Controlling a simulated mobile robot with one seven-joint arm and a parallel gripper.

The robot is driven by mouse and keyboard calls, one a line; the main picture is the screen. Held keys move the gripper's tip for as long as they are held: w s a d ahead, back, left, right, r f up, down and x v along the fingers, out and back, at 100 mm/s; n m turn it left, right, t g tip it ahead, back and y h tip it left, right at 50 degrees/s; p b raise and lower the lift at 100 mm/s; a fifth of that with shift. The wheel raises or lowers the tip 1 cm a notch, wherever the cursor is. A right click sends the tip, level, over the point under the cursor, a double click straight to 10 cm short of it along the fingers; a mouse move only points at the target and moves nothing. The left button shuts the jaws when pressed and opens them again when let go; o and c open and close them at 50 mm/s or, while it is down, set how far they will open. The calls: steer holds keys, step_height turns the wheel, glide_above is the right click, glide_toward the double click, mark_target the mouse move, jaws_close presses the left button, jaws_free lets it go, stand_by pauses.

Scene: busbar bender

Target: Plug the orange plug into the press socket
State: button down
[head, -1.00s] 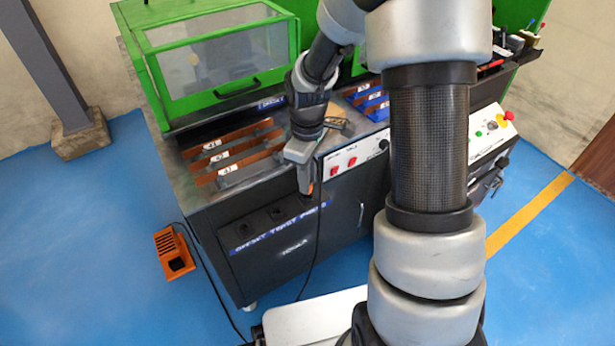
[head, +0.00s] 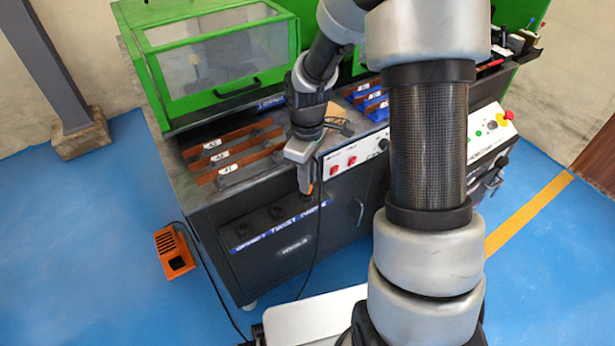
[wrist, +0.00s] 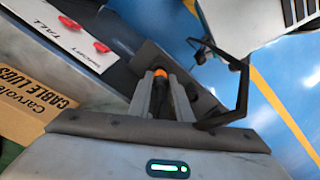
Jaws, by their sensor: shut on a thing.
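My gripper (head: 305,190) is shut on the orange plug (head: 312,189), in front of the upper right part of the bench's dark front panel. In the wrist view the plug's orange end (wrist: 160,73) shows between the two fingertips. A dark cable (head: 318,240) hangs from the plug towards the floor. A left socket (head: 242,229) and a middle socket (head: 276,213) show on the panel, above a blue label strip (head: 262,238). The press socket, at the strip's right end, is hidden by my gripper. I cannot tell whether the plug touches the panel.
Copper bars (head: 225,155) lie on the bench top beside a green guarded machine (head: 215,55). A white panel with red switches (head: 345,161) and a door handle (head: 361,213) are right of my gripper. An orange foot pedal (head: 173,252) stands on the blue floor, which is otherwise mostly clear at left.

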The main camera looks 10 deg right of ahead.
steer(key=shift+f+b, duration=0.8)
steer(key=shift+f, duration=0.45)
steer(key=c, duration=1.5)
jaws_free()
steer(key=shift+c, duration=0.2)
step_height(320, 180, up, 18)
steer(key=p, duration=0.5)
steer(key=shift+f, duration=0.25)
